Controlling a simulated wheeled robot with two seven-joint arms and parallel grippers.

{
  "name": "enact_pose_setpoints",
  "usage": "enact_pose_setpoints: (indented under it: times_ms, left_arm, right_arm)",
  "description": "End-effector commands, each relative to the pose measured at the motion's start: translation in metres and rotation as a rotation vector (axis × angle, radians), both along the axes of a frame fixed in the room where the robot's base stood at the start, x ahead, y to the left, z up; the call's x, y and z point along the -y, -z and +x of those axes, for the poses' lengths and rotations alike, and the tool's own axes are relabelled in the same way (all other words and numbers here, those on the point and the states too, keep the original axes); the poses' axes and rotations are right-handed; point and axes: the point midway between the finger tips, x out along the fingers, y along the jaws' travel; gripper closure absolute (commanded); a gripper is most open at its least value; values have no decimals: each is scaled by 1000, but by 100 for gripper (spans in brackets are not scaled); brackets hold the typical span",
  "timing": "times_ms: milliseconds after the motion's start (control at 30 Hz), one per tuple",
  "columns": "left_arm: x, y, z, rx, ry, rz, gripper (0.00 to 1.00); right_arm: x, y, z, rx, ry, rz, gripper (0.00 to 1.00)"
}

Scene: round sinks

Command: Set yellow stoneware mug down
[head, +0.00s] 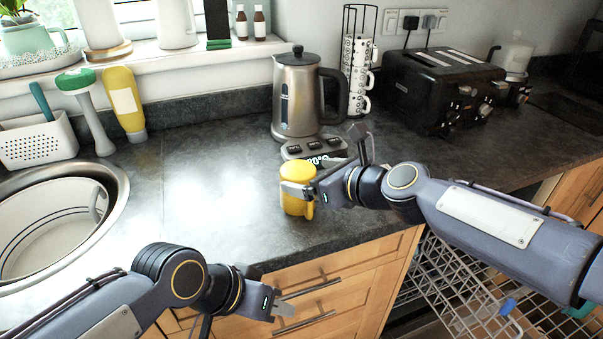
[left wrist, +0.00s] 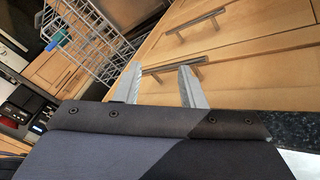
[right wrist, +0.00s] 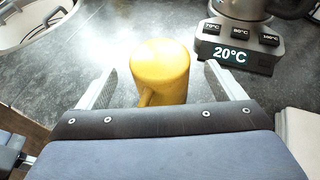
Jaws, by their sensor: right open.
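My right gripper (head: 303,190) is open around the mug, with a gap on each side in the right wrist view. The mug's handle side is partly hidden by the gripper in the head view. My left gripper (head: 279,306) is low in front of the wooden drawers, away from the mug. Its fingers are apart and empty in the left wrist view (left wrist: 159,88).
A steel kettle (head: 297,95) on a base reading 20°C stands behind the mug. A black toaster (head: 440,88) and a mug rack (head: 358,65) are at the back right. A round sink (head: 112,184) is at left. Countertop left of the mug is clear. An open dishwasher rack (head: 455,290) is below right.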

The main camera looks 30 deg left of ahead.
Motion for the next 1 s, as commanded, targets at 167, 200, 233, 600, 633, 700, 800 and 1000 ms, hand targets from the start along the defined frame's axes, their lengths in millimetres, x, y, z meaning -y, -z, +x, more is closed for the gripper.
enact_pose_setpoints:
  times_ms: [167,200,233,600,633,700,800,1000]
  left_arm:
    - [0,0,0,0,0,0,64]
    - [0,0,0,0,0,0,64]
    - [0,0,0,0,0,0,64]
    - [0,0,0,0,0,0,64]
    - [0,0,0,0,0,0,64]
    - [0,0,0,0,0,0,64]
    - [0,0,0,0,0,0,64]
    - [0,0,0,0,0,0,64]
  right_arm:
    - [36,-16,-11,3,3,1,11]
    - [42,-18,-13,2,2,0,11]
    - [46,-20,-15,3,1,0,11]
    - [68,-29,-23,0,0,-1,11]
    - [68,-29,-22,0,0,-1,11]
    - [68,-29,-22,0,0,-1,11]
    - [77,-29,-22,38,-7,-21,11]
    - [182,-20,-31,447,-117,-303,11]
